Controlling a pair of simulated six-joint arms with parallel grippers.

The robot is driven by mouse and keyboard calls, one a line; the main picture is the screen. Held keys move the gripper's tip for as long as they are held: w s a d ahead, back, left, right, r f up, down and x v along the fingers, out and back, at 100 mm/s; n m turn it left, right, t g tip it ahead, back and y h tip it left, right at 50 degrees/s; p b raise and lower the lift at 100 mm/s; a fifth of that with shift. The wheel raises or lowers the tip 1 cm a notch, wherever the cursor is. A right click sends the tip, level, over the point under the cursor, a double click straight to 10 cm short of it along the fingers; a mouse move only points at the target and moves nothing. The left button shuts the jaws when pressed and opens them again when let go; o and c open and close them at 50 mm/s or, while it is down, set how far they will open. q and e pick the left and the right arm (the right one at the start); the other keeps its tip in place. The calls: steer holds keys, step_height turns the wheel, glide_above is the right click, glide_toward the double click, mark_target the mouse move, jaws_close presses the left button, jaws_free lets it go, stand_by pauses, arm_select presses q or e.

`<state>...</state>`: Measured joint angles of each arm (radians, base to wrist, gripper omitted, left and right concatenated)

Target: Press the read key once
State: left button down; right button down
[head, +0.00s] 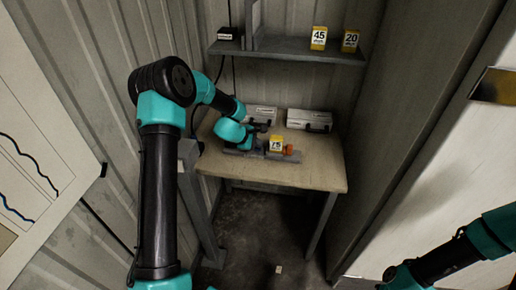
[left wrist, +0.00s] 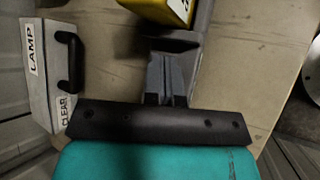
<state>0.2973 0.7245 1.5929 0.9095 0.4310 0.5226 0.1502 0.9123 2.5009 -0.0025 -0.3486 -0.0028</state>
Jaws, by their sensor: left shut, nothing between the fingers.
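My left gripper (head: 260,148) is over the table, beside a yellow block marked 75 (head: 276,145). In the left wrist view its two grey fingers (left wrist: 167,82) are together with nothing between them. The yellow block (left wrist: 172,8) shows at the top of that view, just beyond the fingertips. The block is on a low grey fixture (head: 290,157) with an orange-red part (head: 288,150) at its right end. I cannot make out a key labelled read in either view. My right arm shows at the lower right of the head view, but its gripper is out of view.
Two pale cases (head: 309,120) (head: 262,114) stand at the table's back; one with LAMP and CLEAR labels (left wrist: 48,85) shows in the left wrist view. A shelf (head: 290,49) above holds yellow blocks marked 45 (head: 319,38) and 20 (head: 350,40). The table's front (head: 270,176) is bare.

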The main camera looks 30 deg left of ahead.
mark_target(258, 149)
arm_select(q)
steer(key=shift+s+d+f, duration=0.1)
steer(key=shift+f, duration=0.15)
steer(key=shift+r, duration=2.75)
